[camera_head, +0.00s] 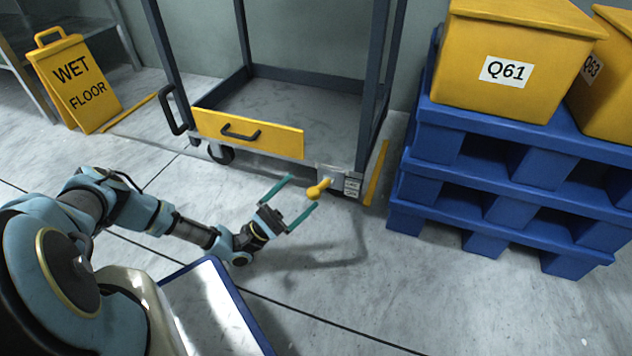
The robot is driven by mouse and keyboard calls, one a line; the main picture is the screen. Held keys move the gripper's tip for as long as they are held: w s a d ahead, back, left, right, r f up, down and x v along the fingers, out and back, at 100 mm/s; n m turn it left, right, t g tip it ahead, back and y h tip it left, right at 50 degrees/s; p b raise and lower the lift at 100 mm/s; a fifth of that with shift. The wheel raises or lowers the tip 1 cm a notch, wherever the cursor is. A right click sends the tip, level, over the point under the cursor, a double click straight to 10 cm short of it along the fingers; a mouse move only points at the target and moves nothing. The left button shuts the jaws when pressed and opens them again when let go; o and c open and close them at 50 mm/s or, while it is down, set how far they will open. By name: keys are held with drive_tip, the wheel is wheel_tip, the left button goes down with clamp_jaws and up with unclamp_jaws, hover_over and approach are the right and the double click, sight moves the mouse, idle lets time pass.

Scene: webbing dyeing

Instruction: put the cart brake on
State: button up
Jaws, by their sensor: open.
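The cart (172,72) is a dark grey frame on casters with a yellow front panel that has a black handle. Its brake lever (319,188) is a short yellow handle with a rounded knob, on a grey plate (333,175) at the cart's lower right front corner. The lever points down and to the left. A small printed label (352,187) is beside it; its text is too small to read. My gripper (297,192) is open, with its two teal fingers spread on either side of the knob. I cannot tell whether either finger touches it.
Stacked blue pallets (480,125) with yellow bins, one marked Q61 (515,60), stand close at the right. A yellow wet floor sign (75,85) stands at the left. Yellow floor stripes flank the cart. The floor in front is mostly clear.

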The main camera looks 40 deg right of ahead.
drive_tip(key=a, duration=0.1)
drive_tip(key=w+a, duration=0.1)
drive_tip(key=a, duration=0.1)
drive_tip(key=w+a, duration=0.1)
drive_tip(key=shift+w+a+r+p, duration=0.15)
drive_tip(key=shift+a+p, duration=0.1)
drive_tip(key=shift+p, duration=0.15)
drive_tip(key=shift+c, duration=0.4)
